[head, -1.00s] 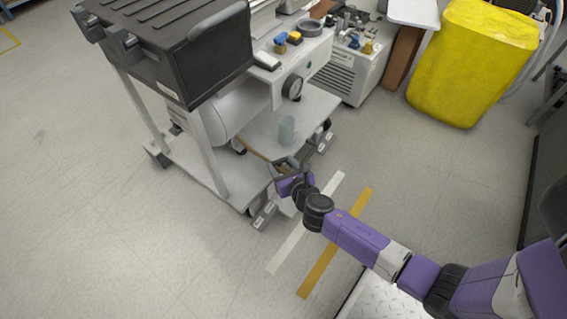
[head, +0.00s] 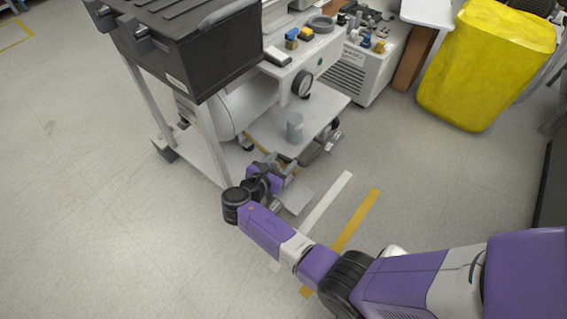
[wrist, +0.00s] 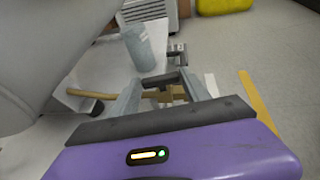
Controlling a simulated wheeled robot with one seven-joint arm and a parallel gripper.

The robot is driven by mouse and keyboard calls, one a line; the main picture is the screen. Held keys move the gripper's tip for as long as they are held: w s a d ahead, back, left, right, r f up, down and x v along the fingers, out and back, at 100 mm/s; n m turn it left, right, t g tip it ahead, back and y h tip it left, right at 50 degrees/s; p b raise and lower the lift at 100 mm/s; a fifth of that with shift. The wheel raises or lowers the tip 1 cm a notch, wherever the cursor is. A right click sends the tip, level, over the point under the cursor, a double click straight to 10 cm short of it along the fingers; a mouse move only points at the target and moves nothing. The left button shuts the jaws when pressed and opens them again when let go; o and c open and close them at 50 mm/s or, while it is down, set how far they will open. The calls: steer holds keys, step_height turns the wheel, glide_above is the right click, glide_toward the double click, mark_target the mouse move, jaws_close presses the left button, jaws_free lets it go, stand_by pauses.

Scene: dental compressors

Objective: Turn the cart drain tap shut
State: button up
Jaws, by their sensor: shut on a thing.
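The cart (head: 205,160) stands at upper middle in the head view, with a white tank on it. A brass drain pipe (wrist: 92,94) runs out from under the tank in the wrist view. The brass tap (wrist: 168,93) at its end sits between my fingers. My gripper (wrist: 163,90) is shut on the tap; the fingers hide part of it, so I cannot tell how far it is turned. In the head view my gripper (head: 277,165) is low at the cart's near edge, and the tap is mostly hidden there.
A blue-grey cup (head: 294,127) stands on the cart's lower shelf close beyond my gripper; it also shows in the wrist view (wrist: 138,47). A black case (head: 190,50) sits above. A yellow bin (head: 485,65) is at upper right. Floor at left is clear.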

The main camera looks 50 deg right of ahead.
steer(key=shift+w+f+m+g+b, duration=0.2)
steer(key=shift+m+g+b, duration=0.2)
steer(key=shift+m+g, duration=0.45)
steer(key=shift+g, duration=0.35)
steer(key=shift+a, duration=0.1)
steer(key=o, duration=1.4)
steer(key=shift+r, duration=0.1)
steer(key=shift+a+r, duration=0.15)
steer(key=shift+a, duration=0.05)
steer(key=shift+p+v, duration=1.6)
steer(key=shift+v, duration=2)
